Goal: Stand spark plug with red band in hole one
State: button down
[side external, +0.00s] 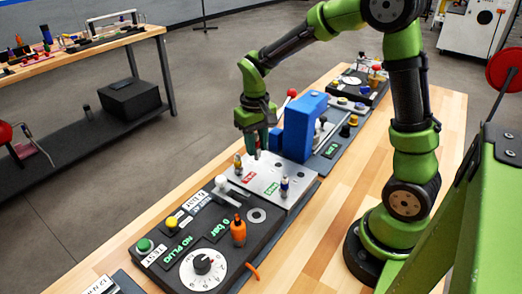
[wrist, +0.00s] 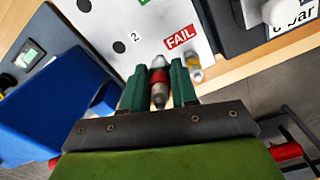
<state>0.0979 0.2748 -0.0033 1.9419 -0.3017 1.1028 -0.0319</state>
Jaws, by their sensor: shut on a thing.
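In the wrist view, the spark plug with the red band (wrist: 158,88) is between the two green fingers of my gripper (wrist: 160,76), with a pale tip pointing away from the palm. My gripper is shut on it. In the side view, my gripper (side external: 256,148) hangs over the far part of the metal plate (side external: 258,178), and the plug is hardly visible there. A dark hole (wrist: 120,47) beside the number 2 shows on the plate in the wrist view. I cannot make out a label for hole one.
A yellow-banded plug (wrist: 194,68) stands close beside my right finger, near the red FAIL label (wrist: 180,38). A blue-banded plug (side external: 284,187) stands on the plate's near side. The blue press (side external: 300,128) rises just right of my gripper. A black test panel (side external: 195,250) lies in front.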

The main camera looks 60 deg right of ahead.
jog(key=w+d+r, duration=0.2)
jog(key=w+d, duration=0.2)
jog(key=d, duration=0.2)
jog(key=shift+s+a+f, duration=0.1)
jog(key=shift+a+f, duration=0.05)
jog(key=shift+f, duration=2.25)
jog(key=shift+f, duration=0.6)
jog(key=shift+f, duration=0.4)
jog(key=shift+f, duration=0.4)
jog(key=shift+f, duration=0.35)
jog(key=shift+f, duration=0.15)
jog(key=shift+f, duration=0.15)
